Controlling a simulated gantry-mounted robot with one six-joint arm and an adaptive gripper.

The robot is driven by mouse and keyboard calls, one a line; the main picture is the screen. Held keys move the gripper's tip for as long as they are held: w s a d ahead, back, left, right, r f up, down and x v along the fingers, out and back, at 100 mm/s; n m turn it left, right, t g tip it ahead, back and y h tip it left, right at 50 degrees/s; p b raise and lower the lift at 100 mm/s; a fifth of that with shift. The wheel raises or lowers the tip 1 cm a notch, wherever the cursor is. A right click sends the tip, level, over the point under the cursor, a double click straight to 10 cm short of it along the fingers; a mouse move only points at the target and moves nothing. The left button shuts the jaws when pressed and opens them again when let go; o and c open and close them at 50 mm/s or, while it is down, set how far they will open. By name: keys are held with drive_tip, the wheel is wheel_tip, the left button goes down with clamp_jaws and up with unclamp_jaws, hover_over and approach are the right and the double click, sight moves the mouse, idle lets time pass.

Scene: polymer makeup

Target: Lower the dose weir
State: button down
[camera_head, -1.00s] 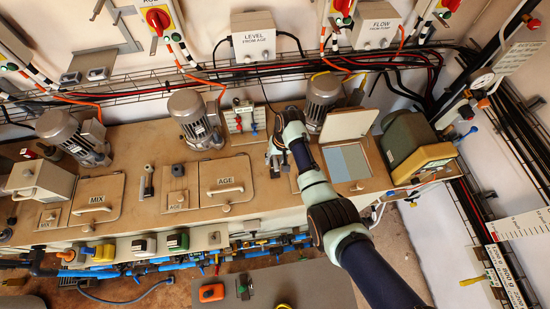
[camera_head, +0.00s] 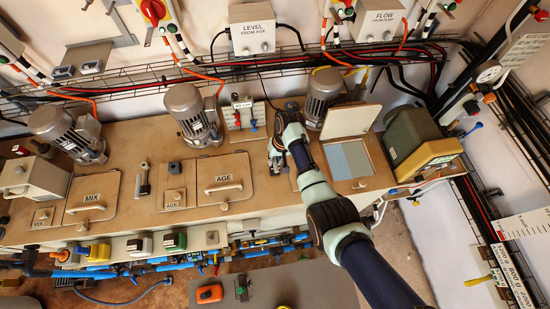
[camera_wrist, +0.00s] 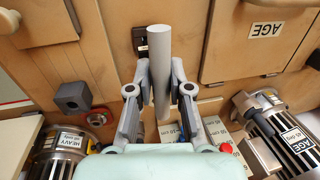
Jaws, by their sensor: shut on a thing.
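My gripper (camera_wrist: 160,80) is shut on a smooth grey round bar (camera_wrist: 160,42), with one finger on each side of it in the wrist view. The bar's far end is beside a small black fitting (camera_wrist: 139,38) on the tan deck. No label shows on the bar, so I cannot tell for certain that it belongs to the dose weir. In the head view my gripper (camera_head: 276,148) is over the deck, between the AGE lid and the open hatch. My wrist hides part of the fingers and bar there.
The AGE lid (camera_head: 224,175) is to the left. The open hatch lid (camera_head: 350,121) stands close on the right. Motors (camera_head: 192,114) and cables line the back. A grey block with a round hole (camera_wrist: 73,96) is beside the gripper in the wrist view.

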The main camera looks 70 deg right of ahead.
wheel_tip(320, 180, down, 5)
drive_tip(key=b, duration=0.2)
drive_tip(key=shift+f+b, duration=0.15)
drive_tip(key=shift+b, duration=0.25)
drive_tip(key=shift+s+f, duration=0.1)
drive_tip(key=shift+f, duration=0.2)
drive_tip(key=shift+a, duration=0.1)
drive_tip(key=c, duration=1)
unclamp_jaws()
drive_tip(key=shift+c, duration=0.2)
drive_tip(key=shift+r, duration=0.1)
wheel_tip(320, 180, up, 12)
drive_tip(key=s+d, duration=0.1)
drive_tip(key=shift+s+d, duration=0.2)
drive_tip(key=shift+s, duration=0.2)
